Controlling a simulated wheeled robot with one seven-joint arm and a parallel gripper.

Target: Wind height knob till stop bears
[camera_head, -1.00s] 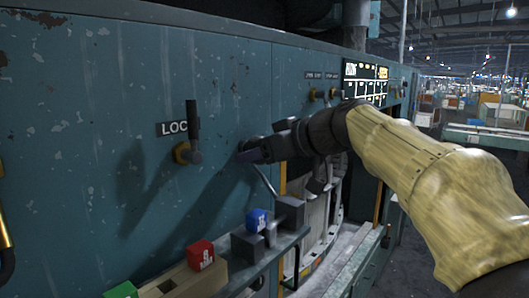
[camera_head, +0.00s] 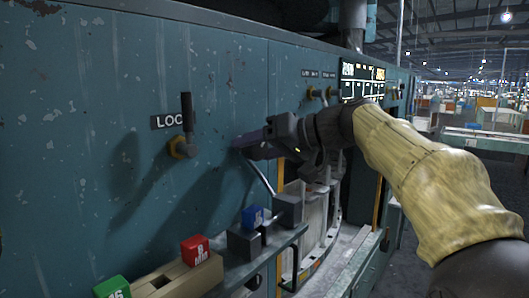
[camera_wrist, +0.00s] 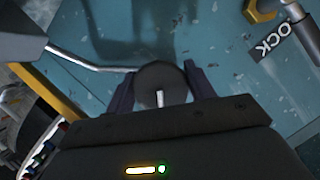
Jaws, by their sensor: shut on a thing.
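The height knob (camera_wrist: 160,82) is a dark round knob on the teal panel, with a pale line on its face, seen in the wrist view between my two fingers. My gripper (camera_head: 240,145) reaches the panel from the right in the head view and covers most of the knob there. My gripper also shows in the wrist view (camera_wrist: 162,85), with one finger on each side of the knob, shut on it. A thin bent metal rod (camera_wrist: 90,62) runs beside the knob. I cannot make out the stop.
A lock lever (camera_head: 188,125) with a brass base stands out from the panel at the left, beside a LOCK label (camera_head: 168,121). Below is a ledge with red (camera_head: 195,250), blue (camera_head: 252,217) and green (camera_head: 112,288) blocks. A lit display (camera_head: 362,80) is farther right.

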